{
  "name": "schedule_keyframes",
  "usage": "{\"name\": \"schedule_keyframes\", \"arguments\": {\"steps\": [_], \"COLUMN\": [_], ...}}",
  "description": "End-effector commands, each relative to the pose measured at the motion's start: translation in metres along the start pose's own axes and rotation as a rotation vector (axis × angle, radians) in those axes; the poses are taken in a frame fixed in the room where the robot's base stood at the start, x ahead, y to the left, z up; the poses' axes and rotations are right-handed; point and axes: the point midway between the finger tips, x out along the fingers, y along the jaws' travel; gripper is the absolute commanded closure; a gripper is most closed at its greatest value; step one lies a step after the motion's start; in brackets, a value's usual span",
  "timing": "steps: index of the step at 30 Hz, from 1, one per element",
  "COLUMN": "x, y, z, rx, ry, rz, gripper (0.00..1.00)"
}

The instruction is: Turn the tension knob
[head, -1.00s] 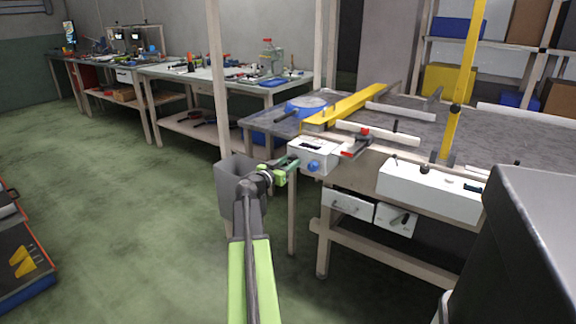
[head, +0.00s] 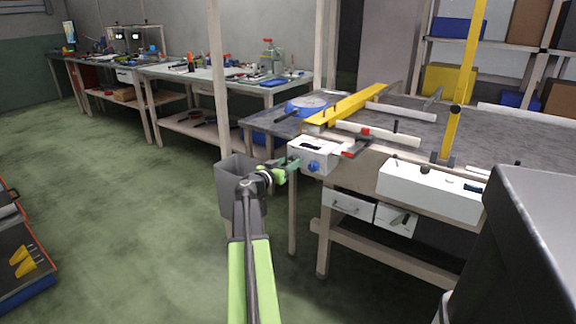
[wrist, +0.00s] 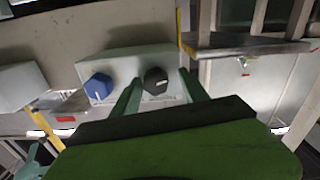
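A white control box (head: 326,155) is fixed at the near left corner of the grey table. It carries a blue knob (head: 314,166) and a black knob, which my gripper hides in the head view. In the wrist view the blue knob (wrist: 99,87) shows a white mark and sits left of the black knob (wrist: 155,81). I cannot tell which is the tension knob. My gripper (head: 296,162) is at the box face. In the wrist view my gripper (wrist: 158,88) is open, with its green fingers on either side of the black knob; contact is unclear.
A grey bin (head: 228,190) stands beside my arm below the box. A red-tipped clamp (head: 358,143) and a yellow bar (head: 355,102) are near the box. A longer white panel (head: 430,192) is to the right.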

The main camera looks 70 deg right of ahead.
Motion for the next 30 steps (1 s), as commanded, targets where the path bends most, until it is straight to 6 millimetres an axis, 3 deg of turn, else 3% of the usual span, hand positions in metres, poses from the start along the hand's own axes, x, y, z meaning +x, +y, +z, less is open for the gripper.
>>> {"name": "schedule_keyframes", "arguments": {"steps": [9,13,24,30], "x": [-0.001,-0.016,-0.117,-0.159], "y": [0.002,0.003,0.002,-0.001], "z": [0.001,0.001,0.0,0.0], "rx": [0.001,0.001,0.001,0.001], "ry": [-0.001,-0.001,0.0,-0.001], "rz": [0.005,0.004,0.0,0.001], "gripper": [0.44,0.44,0.44,0.44]}}
